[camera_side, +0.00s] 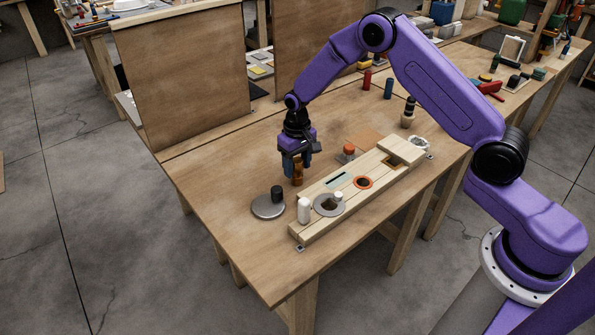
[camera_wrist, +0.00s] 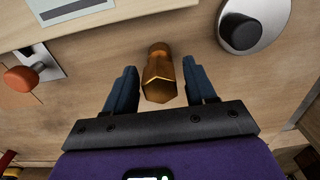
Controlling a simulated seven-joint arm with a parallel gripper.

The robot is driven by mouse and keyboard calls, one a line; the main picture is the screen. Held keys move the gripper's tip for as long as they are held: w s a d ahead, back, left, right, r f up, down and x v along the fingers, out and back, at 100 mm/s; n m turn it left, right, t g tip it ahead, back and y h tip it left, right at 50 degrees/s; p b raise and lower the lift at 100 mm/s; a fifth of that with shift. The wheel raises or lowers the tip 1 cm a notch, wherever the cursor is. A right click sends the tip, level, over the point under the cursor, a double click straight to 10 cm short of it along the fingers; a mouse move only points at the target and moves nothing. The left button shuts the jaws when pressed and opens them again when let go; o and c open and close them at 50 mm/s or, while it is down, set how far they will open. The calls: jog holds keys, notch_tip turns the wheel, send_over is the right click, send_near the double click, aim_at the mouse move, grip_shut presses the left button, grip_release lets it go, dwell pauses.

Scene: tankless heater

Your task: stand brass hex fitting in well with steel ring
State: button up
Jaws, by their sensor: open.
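The brass hex fitting (camera_wrist: 158,80) stands on the table between my fingers in the wrist view; its lower part also shows in the side view (camera_side: 297,178). My gripper (camera_wrist: 160,70) is open, pointing down, with one blue finger on each side of the fitting. Gaps show between the fitting and both fingers. The steel ring (camera_side: 331,213) lies flat around a dark well near the front end of the wooden block (camera_side: 316,232), to the right of and nearer the camera than my gripper in the side view.
A white cylinder (camera_side: 304,211) and a small white piece (camera_side: 339,195) stand beside the steel ring. An orange ring (camera_side: 363,183) and a slot plate (camera_side: 339,179) lie farther along the block. A grey disc (camera_side: 262,211) with a black knob and an orange-capped part (camera_side: 348,150) flank my gripper.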

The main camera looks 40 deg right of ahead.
grip_shut()
jog(key=shift+r, duration=1.05)
jog(key=shift+r, duration=2.45)
